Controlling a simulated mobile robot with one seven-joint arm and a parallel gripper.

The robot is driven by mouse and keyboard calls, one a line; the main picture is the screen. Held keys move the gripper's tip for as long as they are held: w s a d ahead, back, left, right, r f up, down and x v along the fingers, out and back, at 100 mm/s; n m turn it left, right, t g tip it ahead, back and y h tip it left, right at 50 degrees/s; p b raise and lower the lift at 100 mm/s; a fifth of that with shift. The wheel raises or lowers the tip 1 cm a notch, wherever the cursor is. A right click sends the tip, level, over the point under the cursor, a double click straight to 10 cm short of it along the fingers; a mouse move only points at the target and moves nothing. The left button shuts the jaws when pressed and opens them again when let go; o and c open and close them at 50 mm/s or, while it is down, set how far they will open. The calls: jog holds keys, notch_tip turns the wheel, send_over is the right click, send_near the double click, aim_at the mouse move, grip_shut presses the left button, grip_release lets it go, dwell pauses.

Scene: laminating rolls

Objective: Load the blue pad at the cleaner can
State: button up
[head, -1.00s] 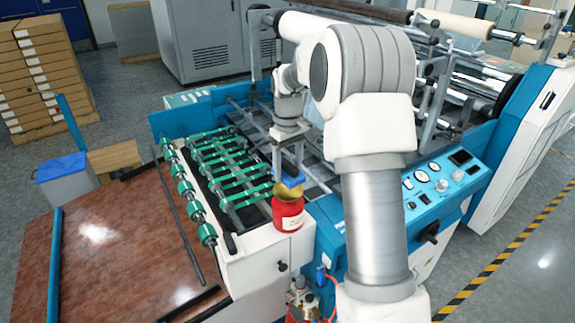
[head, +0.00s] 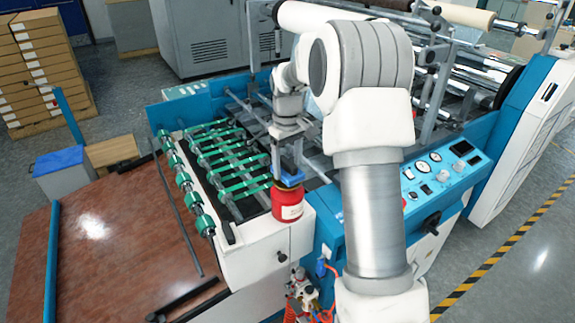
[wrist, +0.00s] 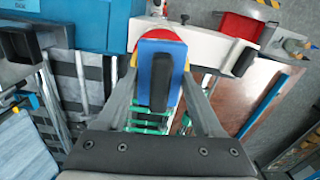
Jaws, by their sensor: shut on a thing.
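The red cleaner can (head: 287,207) stands on the near white end of the machine. The blue pad (head: 291,180) is at the can's top, directly over it. My gripper (head: 289,163) is above the can, shut on the pad. In the wrist view, the blue pad (wrist: 146,62) fills the space between the grey fingers of my gripper (wrist: 160,82), with a black block on its near face. A red and yellow rim of the can (wrist: 158,31) shows behind the pad. The pad's underside and its exact contact with the can are hidden.
Green-banded rollers (head: 222,160) lie left of the can. A brown table (head: 110,240) stands at the front left. The blue control panel (head: 438,178) is at the right, partly behind my arm. A grey bin with a blue lid (head: 60,172) stands at far left.

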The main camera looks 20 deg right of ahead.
aim_at(288, 162)
jog(key=shift+f, duration=0.6)
dwell(1.3)
jog(key=shift+r+p, duration=2.45)
jog(key=shift+r, duration=1.15)
jog(key=shift+s+f, duration=0.1)
